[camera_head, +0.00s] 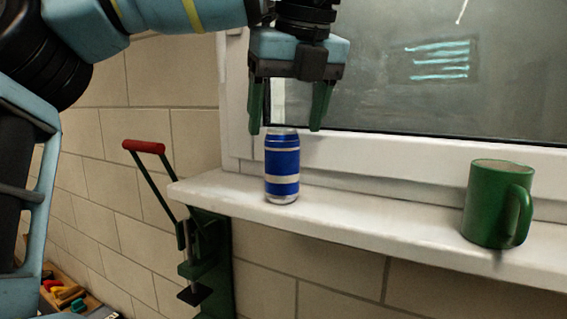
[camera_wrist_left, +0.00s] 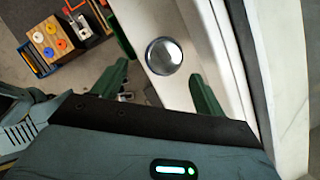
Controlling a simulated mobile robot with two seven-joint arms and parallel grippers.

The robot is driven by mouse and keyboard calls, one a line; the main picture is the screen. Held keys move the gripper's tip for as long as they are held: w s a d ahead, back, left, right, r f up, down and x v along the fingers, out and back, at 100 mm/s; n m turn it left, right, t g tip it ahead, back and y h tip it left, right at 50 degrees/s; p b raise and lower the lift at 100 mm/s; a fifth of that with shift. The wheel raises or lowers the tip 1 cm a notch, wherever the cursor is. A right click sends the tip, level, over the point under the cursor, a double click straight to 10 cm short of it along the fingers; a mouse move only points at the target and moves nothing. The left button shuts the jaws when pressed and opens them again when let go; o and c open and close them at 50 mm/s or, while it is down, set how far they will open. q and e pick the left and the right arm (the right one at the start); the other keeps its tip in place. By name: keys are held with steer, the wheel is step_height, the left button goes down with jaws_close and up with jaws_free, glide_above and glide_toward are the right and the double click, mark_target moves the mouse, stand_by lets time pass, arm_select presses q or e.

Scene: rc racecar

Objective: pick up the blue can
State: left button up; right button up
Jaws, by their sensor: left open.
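The blue can (camera_head: 282,165) with silver bands stands upright on the white window sill, near its left end. My left gripper (camera_head: 286,128) is open above the can, fingers pointing down, one on each side of the can's top in the head view. In the left wrist view the can's round silver top (camera_wrist_left: 163,56) shows ahead of the open fingers (camera_wrist_left: 157,88), between their lines. I see no contact between fingers and can. My right gripper is not in view.
A green mug (camera_head: 492,205) stands on the sill (camera_head: 370,223) at the right. The window is close behind the gripper. The sill between can and mug is clear.

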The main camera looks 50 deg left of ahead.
mark_target(280, 180)
arm_select(q)
steer(key=shift+x, duration=1.15)
steer(key=shift+w+a+f, duration=0.1)
steer(key=shift+a+f, duration=0.15)
steer(key=shift+f, duration=0.2)
steer(key=x, duration=0.3)
steer(key=shift+w+a, duration=0.25)
steer(key=shift+a, duration=0.05)
steer(key=shift+w+a+f, duration=0.1)
steer(key=shift+a+f, duration=0.1)
steer(key=shift+f, duration=0.35)
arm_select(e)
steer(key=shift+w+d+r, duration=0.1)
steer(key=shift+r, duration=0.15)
